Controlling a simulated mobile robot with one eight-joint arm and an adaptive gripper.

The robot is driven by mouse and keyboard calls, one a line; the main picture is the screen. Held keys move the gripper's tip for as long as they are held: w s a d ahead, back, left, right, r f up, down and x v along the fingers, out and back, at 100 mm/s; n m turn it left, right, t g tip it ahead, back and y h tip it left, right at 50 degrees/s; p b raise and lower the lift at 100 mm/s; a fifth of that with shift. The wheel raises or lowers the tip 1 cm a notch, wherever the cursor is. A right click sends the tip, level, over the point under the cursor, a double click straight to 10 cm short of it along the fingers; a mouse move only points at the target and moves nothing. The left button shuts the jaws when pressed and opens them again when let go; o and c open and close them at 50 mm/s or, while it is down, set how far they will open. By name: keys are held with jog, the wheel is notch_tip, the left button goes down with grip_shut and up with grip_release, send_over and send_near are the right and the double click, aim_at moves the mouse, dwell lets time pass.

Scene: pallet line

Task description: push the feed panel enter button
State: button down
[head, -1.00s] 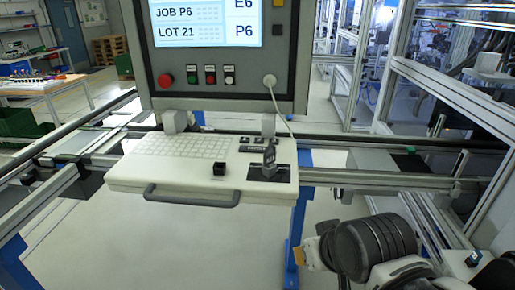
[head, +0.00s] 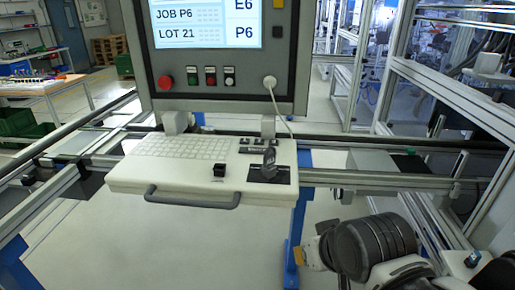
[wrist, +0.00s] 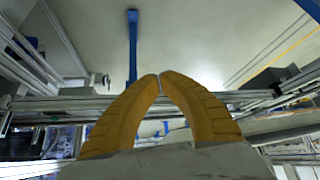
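The feed panel (head: 300,60) stands ahead, with a lit screen (head: 205,23) reading JOB P6, LOT 21, E6 and P6. Below the screen sit a red mushroom button (head: 165,82) and a row of small buttons in green (head: 194,78), red (head: 211,76) and white (head: 229,76). A keyboard (head: 185,147) lies on the white shelf (head: 125,181) below, with several small dark keys (head: 259,141) at its right. No enter label is readable. My gripper (head: 298,256) is low and right of the shelf. In the wrist view its yellow fingers (wrist: 160,76) meet at the tips, empty.
A dark joystick-like device (head: 268,165) and a small black block (head: 219,170) stand on the shelf. A grey handle (head: 190,200) juts from its front. A white cable plug (head: 270,82) hangs a cord at the right. Rails cross behind; a blue post (head: 297,225) stands beside my gripper.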

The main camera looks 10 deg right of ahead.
jog(key=w+r+p, duration=0.2)
jog(key=r+p, duration=1.1)
jog(key=r, duration=0.1)
jog(key=w+r+p, duration=0.2)
jog(key=r+p, duration=1)
jog(key=r, duration=0.1)
jog(key=m+y, duration=0.2)
jog(key=m, duration=0.3)
send_over(257, 151)
jog(key=w, duration=0.2)
notch_tip(257, 151, down, 5)
jog(key=shift+s+a+r+p, duration=0.15)
jog(key=shift+a+p, duration=0.05)
jog(key=shift+p, duration=0.1)
notch_tip(257, 151, down, 9)
jog(key=b, duration=0.6)
jog(key=shift+r+b, duration=0.1)
jog(key=shift+b, duration=0.2)
jog(key=shift+f+b, duration=0.4)
jog(key=shift+b, duration=0.1)
